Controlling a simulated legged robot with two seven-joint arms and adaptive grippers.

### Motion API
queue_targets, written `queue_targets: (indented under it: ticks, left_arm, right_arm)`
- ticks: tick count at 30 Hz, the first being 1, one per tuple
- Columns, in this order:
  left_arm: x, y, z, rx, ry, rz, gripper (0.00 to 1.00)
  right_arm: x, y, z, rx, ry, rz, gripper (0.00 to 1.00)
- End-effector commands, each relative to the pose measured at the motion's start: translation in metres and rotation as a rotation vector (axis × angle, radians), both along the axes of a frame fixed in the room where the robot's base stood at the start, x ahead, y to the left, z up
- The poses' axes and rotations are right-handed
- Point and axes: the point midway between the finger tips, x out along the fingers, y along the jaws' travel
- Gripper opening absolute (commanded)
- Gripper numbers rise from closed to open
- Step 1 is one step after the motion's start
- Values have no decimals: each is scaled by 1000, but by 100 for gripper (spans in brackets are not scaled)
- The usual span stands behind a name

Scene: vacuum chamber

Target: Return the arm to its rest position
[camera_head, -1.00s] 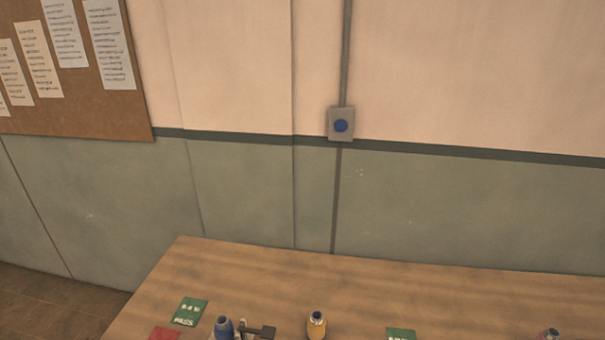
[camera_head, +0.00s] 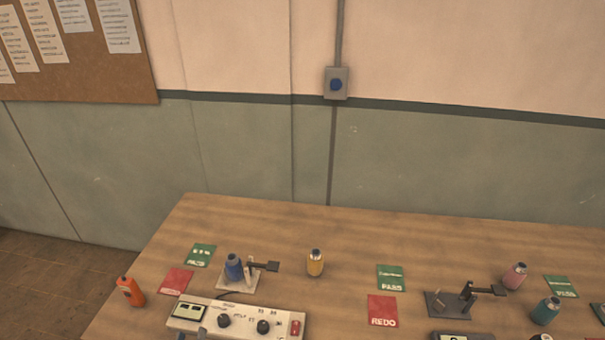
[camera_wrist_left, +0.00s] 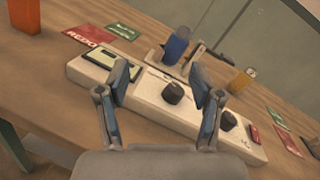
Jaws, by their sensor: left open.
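My left gripper (camera_wrist_left: 162,84) shows in the left wrist view, its two fingers spread apart with nothing between them. It is in front of a white control box (camera_wrist_left: 150,99) with knobs, and I cannot tell its exact distance from the box. There, the control box (camera_head: 222,318) sits at the front of the wooden table (camera_head: 270,215). My right gripper is in neither view.
A blue bottle (camera_head: 233,267) is on a small stand behind the box; a yellow bottle (camera_head: 315,263) is to its right. An orange bottle (camera_head: 131,291) stands at left. Pink (camera_head: 515,276) and teal (camera_head: 546,311) bottles are at right. The table's back strip is clear.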

Motion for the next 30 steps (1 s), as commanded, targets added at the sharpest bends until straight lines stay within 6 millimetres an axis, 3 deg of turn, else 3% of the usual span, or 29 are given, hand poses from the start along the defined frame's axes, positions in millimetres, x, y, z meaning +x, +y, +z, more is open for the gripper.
queue_targets:
  ticks: [7, 13, 18, 21, 29, 30]
  left_arm:
    - [-29, 21, -18, -626, 39, 265, 66]
    - [-78, 18, -63, -1257, 114, 597, 66]
    - [-131, -17, -101, -1720, 215, 932, 66]
    - [-159, -42, -113, -1898, 275, 1111, 66]
    - [-221, -103, -120, -2162, 430, 1519, 66]
    - [-216, -101, -136, -2149, 426, 1519, 66]
  right_arm:
    - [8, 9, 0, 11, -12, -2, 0]
    - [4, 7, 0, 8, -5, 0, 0]
    - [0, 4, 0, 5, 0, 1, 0]
    - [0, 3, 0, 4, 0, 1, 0]
    - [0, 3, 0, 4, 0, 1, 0]
    - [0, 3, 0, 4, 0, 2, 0]
